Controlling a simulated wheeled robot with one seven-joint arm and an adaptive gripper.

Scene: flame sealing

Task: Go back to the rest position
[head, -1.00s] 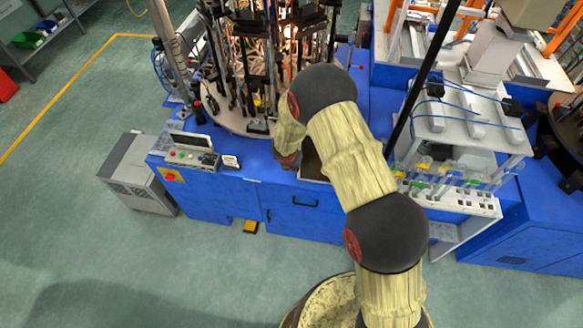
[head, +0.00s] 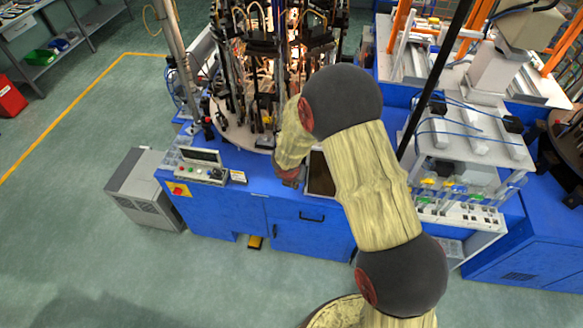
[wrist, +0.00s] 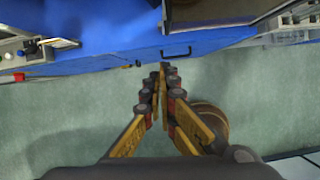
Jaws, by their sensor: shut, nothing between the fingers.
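My gripper (wrist: 163,72) is shut and empty in the wrist view. Its fingers meet above the green floor, below the front of the blue machine cabinet (wrist: 110,40). In the head view my arm is bent in front of the flame sealing machine (head: 270,70). The blue cabinet also shows in the head view (head: 290,228). My fingers are hidden behind my arm there.
A control box (head: 203,166) sits on the left of the blue cabinet. A grey box (head: 147,190) stands on the floor beside it. A white rack with several glass pieces (head: 460,205) is at the right. The floor at the left is clear (head: 60,230).

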